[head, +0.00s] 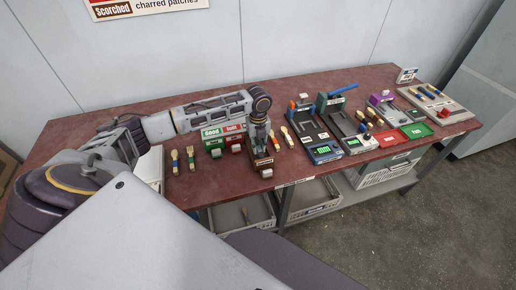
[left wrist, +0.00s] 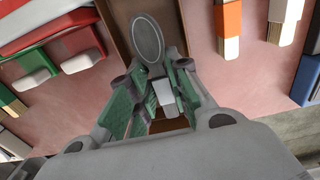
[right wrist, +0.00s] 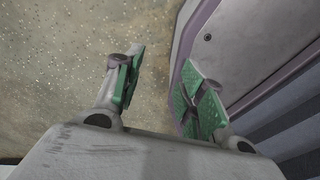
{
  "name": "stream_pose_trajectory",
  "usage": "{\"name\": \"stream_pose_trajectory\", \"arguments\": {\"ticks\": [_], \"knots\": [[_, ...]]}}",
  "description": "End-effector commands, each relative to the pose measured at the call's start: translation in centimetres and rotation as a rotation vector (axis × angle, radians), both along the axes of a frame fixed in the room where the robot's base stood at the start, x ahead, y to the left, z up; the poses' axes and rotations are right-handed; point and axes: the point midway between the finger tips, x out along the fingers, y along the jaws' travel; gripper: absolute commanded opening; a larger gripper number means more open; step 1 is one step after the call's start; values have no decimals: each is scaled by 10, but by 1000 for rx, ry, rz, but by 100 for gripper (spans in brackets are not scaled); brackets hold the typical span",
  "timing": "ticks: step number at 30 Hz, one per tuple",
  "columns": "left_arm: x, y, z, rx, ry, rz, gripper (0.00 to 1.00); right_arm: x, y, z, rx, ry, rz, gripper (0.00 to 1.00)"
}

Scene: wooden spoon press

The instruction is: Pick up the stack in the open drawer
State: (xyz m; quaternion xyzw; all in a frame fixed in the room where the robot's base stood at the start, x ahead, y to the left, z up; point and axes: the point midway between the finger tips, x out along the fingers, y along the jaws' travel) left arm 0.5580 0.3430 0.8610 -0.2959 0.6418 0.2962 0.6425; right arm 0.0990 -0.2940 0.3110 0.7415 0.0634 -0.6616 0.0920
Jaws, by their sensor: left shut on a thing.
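A narrow brown open-topped drawer (head: 263,161) sits near the front edge of the table, left of its middle. In the left wrist view, its brown wall (left wrist: 182,28) shows beside a grey spoon-shaped piece with an oval head (left wrist: 146,38); I take this to be the stack, and cannot tell how many layers it has. My left gripper (head: 259,143) points down into the drawer. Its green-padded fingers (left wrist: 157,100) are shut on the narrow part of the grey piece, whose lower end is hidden. My right gripper (right wrist: 155,88) is open and empty above the floor.
Green (head: 212,136) and red (head: 234,132) labelled boxes stand left of the drawer. Small brushes lie on both sides. Several machines, such as the one with a blue lever (head: 341,91), stand to the right. Bins (head: 242,213) sit on the shelf below.

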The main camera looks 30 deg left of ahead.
Motion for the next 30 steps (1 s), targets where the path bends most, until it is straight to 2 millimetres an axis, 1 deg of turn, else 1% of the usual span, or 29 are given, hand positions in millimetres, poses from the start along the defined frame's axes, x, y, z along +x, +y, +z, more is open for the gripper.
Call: {"name": "stream_pose_trajectory", "arguments": {"ticks": [1,5,9,15,21,30], "knots": [[1,0,7,0,-3,0,4,-1,0,0,0,1,0,40],[1,0,26,-2,-2,0,4,-5,0,0,0,5,0,40],[1,0,47,-1,-2,0,4,-14,0,0,0,14,0,40],[1,0,70,-1,-1,0,4,-21,0,-1,0,23,-1,40],[0,0,79,0,1,0,4,-16,0,-1,0,18,-1,40],[0,0,79,-1,1,0,4,-3,1,0,1,3,-1,40]]}}
